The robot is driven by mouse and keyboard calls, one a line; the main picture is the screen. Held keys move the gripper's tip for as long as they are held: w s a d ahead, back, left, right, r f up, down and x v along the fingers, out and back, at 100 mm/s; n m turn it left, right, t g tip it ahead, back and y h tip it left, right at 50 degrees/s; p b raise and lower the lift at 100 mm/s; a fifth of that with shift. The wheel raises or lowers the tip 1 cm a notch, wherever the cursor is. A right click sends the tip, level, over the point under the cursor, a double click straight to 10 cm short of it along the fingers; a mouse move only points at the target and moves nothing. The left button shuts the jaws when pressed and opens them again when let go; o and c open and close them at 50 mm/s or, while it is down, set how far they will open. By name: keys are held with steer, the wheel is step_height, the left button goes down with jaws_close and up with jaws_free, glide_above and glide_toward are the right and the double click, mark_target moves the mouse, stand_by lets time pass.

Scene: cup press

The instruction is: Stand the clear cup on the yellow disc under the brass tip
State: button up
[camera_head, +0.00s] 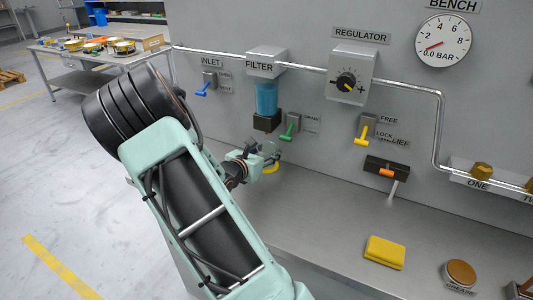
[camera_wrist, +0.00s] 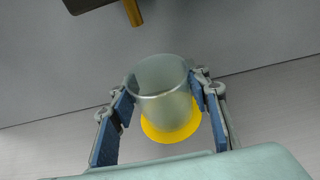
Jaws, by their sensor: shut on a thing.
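The clear cup (camera_wrist: 163,100) is between the blue pads of my gripper (camera_wrist: 165,82), which is shut on it. In the wrist view the cup looks upright, with the yellow disc (camera_wrist: 172,132) showing behind and below it. I cannot tell whether the cup's base touches the disc. The brass tip (camera_wrist: 134,12) hangs from a dark block at the top of the wrist view, offset from the cup's mouth. In the head view my gripper (camera_head: 262,160) is below the filter, and the disc's edge (camera_head: 271,168) shows beside it. The cup is faint there.
The filter (camera_head: 266,97) hangs on the panel above my gripper, with a green lever (camera_head: 289,131) to its right. A yellow sponge-like block (camera_head: 384,252) and a round brass-topped piece (camera_head: 461,272) are on the bench at right. The bench between is clear.

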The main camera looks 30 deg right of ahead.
steer(key=shift+f, duration=0.2)
steer(key=o, duration=1.1)
steer(key=shift+r, duration=0.1)
steer(key=shift+r, duration=0.2)
steer(key=p+v, duration=0.1)
steer(key=v, duration=1.1)
